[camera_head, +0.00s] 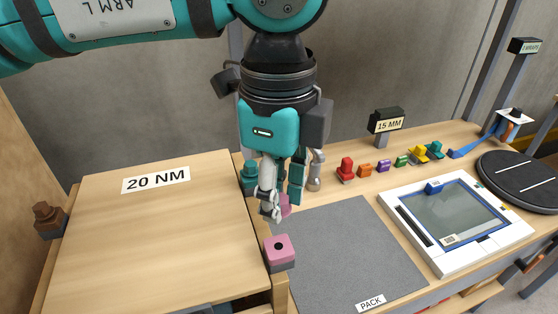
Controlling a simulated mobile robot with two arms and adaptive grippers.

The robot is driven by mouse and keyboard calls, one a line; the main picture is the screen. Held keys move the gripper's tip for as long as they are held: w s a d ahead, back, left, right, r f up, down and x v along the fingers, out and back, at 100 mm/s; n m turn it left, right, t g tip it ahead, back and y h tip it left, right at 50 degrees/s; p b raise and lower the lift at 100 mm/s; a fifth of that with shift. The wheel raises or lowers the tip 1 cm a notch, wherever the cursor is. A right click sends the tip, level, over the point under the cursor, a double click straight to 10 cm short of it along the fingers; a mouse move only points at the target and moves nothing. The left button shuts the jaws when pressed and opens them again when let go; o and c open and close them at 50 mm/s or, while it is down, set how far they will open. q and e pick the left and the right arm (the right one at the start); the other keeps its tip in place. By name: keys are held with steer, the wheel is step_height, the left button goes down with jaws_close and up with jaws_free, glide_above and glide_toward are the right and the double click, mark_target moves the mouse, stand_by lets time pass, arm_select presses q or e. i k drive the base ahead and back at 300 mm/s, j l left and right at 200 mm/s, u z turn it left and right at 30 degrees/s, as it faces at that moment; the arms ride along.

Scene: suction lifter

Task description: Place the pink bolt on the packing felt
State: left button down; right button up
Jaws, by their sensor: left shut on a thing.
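My left gripper (279,205) hangs from above, fingers down, over the right edge of the wooden 20 NM panel, by the felt's far left corner. It is shut on a small pink piece, which looks like the pink bolt (286,205); the fingers hide much of it. A pink block with a dark hole (279,247) sits on a dark base at the panel's right edge, below and nearer than the gripper. The grey packing felt (350,250), labelled PACK, lies flat on the bench to the right and is bare. My right gripper is not in view.
Several coloured bolts, with a red one (346,168), line the bench behind the felt. A white framed tray (460,220) and a black disc (520,180) lie right.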

mark_target(346, 238)
steer(key=k, duration=1)
